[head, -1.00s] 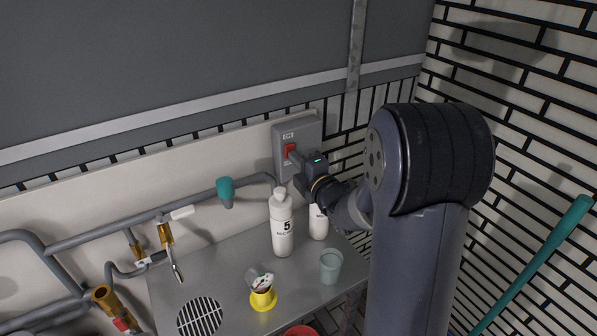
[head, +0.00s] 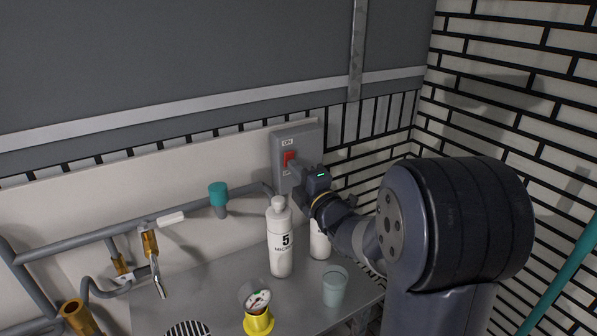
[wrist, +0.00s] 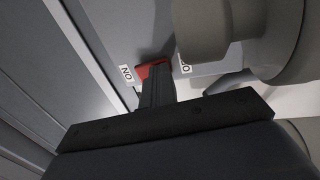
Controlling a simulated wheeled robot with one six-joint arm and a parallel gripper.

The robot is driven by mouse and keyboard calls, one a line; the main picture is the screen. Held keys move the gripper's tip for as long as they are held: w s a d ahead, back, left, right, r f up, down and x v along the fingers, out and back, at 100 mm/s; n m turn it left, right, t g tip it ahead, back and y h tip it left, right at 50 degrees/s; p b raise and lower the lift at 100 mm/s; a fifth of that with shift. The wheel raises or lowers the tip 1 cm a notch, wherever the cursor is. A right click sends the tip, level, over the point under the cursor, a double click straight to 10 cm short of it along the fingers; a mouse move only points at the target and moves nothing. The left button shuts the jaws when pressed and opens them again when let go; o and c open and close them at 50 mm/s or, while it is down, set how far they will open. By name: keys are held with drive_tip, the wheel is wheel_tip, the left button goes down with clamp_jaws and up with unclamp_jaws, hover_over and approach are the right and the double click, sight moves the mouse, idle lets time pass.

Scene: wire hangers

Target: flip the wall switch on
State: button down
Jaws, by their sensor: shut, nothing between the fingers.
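The wall switch (head: 279,151) is a grey box on the back wall with a red rocker (head: 288,158) on its front. An "ON" label (head: 287,142) sits above the rocker, and another label below it is partly hidden by my gripper. My gripper (head: 293,167) is shut and empty, with its tips at the lower part of the red rocker. In the wrist view the shut fingers (wrist: 157,88) reach to the red rocker (wrist: 150,70), beside the ON label (wrist: 126,73). I cannot tell exactly whether they press on it or how the rocker is tilted.
Below the switch, a white bottle marked 5 (head: 280,242) and a second white bottle (head: 319,243) stand on the grey counter (head: 205,275). A teal cup (head: 335,287) and a yellow gauge (head: 258,315) are nearer. Pipes run along the left. A brick wall (head: 500,100) is at right.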

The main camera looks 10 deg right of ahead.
drive_tip(key=shift+a+r, duration=0.1)
drive_tip(key=shift+r, duration=0.15)
drive_tip(key=b+v, duration=0.1)
drive_tip(key=v, duration=1)
drive_tip(key=shift+f, duration=0.2)
drive_tip(key=shift+w, duration=0.15)
drive_tip(key=x, duration=1)
drive_tip(key=shift+p, duration=0.4)
